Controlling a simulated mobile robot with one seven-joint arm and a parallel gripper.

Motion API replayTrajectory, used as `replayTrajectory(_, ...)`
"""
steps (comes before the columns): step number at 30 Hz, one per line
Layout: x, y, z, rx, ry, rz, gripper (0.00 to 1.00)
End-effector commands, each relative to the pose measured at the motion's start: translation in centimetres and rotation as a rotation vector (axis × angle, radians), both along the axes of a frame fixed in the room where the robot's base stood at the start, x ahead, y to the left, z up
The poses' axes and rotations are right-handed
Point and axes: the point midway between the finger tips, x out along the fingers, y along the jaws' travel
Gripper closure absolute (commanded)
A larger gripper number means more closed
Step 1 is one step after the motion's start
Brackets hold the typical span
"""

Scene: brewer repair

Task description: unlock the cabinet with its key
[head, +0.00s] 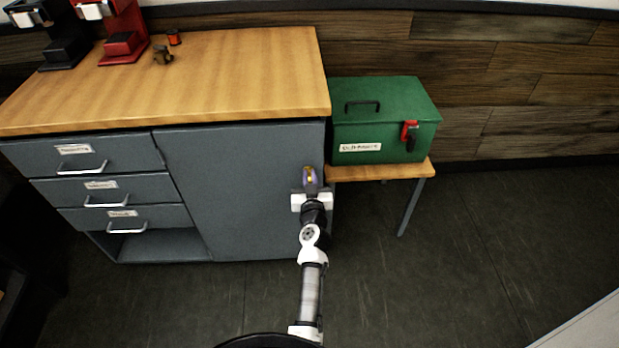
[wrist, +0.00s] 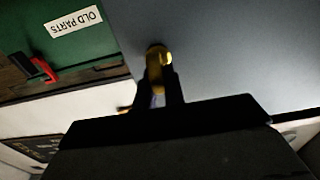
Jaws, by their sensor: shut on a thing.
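The grey cabinet (head: 245,190) has a large flat door right of its drawers, and the door is shut. My gripper (head: 311,188) is at the door's upper right edge, shut on the key (head: 310,175), which shows as a small yellow and purple piece. In the wrist view my gripper (wrist: 157,92) points at the grey door (wrist: 215,50), with the brass-coloured key (wrist: 156,65) between the fingertips. The key's tip and any lock behind it are hidden, so I cannot tell whether the key is in a lock.
A green box (head: 385,125) with a red latch (head: 408,130) stands on a small wooden table (head: 385,172) right of the cabinet. Black and red machines (head: 122,35) and small parts sit on the wooden countertop (head: 220,75). The floor at right is clear.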

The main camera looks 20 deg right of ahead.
Motion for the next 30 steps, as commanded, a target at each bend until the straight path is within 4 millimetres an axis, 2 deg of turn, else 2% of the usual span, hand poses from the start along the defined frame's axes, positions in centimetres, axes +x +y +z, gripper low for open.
replayTrajectory(8,-0.01,-0.06,0.00,0.025,-0.008,-0.001,1.00)
replayTrajectory(14,-0.02,-0.15,-0.08,0.115,-0.034,-0.001,1.00)
replayTrajectory(30,-0.16,-0.66,-0.22,0.579,-0.168,-0.002,1.00)
